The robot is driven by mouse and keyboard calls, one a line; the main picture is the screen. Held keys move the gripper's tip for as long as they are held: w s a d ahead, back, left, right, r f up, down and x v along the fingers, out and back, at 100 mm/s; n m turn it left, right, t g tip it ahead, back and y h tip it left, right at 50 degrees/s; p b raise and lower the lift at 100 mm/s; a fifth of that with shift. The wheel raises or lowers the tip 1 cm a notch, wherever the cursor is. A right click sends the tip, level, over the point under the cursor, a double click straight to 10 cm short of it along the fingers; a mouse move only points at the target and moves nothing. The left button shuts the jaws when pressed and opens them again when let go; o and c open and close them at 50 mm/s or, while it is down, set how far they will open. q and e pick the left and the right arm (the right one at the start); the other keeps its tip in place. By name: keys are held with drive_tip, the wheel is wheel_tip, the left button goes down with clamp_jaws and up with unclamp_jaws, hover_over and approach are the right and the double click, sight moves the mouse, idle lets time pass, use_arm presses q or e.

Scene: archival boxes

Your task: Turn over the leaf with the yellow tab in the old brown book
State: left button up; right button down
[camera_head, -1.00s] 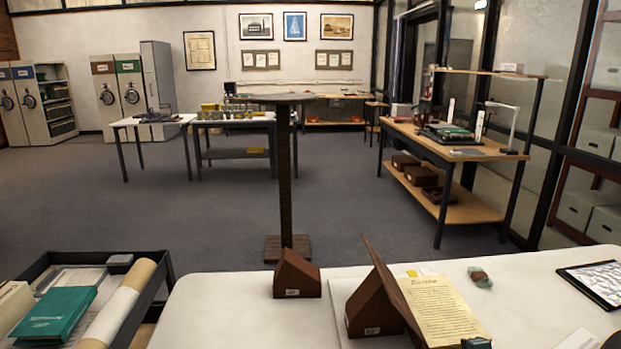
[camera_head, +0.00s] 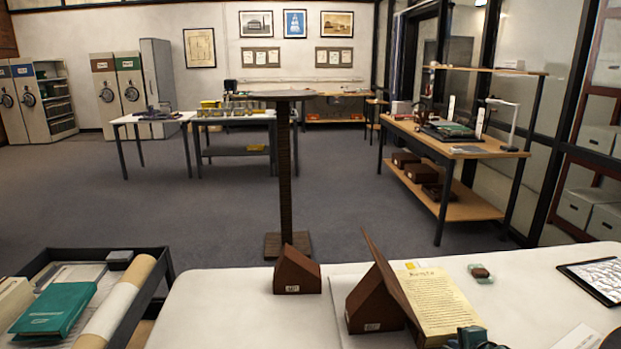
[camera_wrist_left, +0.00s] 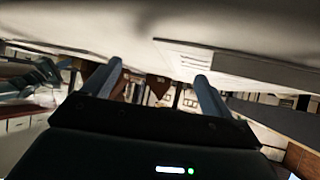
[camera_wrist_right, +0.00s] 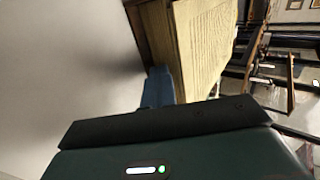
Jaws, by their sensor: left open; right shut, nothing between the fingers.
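The old brown book (camera_head: 440,302) lies open on the pale table, its front cover tilted up at the left against a brown wedge (camera_head: 370,305). A printed yellowish page faces up, and a small yellow tab (camera_head: 410,265) shows at its top edge. My right gripper (camera_head: 470,337) is at the book's lower right corner. In the right wrist view its shut fingers (camera_wrist_right: 158,88) are close beside the edge of the page block (camera_wrist_right: 205,45); whether they touch is unclear. My left gripper (camera_wrist_left: 160,85) is open and empty below a pale surface, outside the head view.
A second brown wedge (camera_head: 297,272) stands left of the book. A small brown object on a clear greenish piece (camera_head: 480,273) and a dark-framed tablet (camera_head: 598,280) lie right. A black tray cart (camera_head: 165,265) with a green book (camera_head: 55,308) stands left. The table's front left is clear.

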use_arm(q)
drive_tip(key=shift+r+p, duration=0.45)
drive_tip(key=shift+r, duration=0.2)
use_arm(e)
drive_tip(key=shift+d+r, duration=0.2)
drive_tip(key=shift+r, duration=0.6)
use_arm(q)
drive_tip(key=shift+r, duration=0.15)
use_arm(e)
drive_tip(key=shift+w+r, duration=0.1)
use_arm(q)
drive_tip(key=shift+r+p, duration=0.2)
drive_tip(key=shift+p, duration=0.15)
use_arm(e)
drive_tip(key=shift+r, duration=0.2)
use_arm(q)
drive_tip(key=shift+r+p, duration=0.6)
use_arm(e)
drive_tip(key=shift+r, duration=0.5)
use_arm(q)
drive_tip(key=shift+r+p, duration=0.8)
use_arm(e)
drive_tip(key=shift+a+r, duration=0.1)
drive_tip(key=shift+r, duration=0.6)
use_arm(q)
drive_tip(key=shift+r, duration=0.15)
use_arm(e)
drive_tip(key=shift+a+r, duration=0.1)
drive_tip(key=shift+r, duration=0.05)
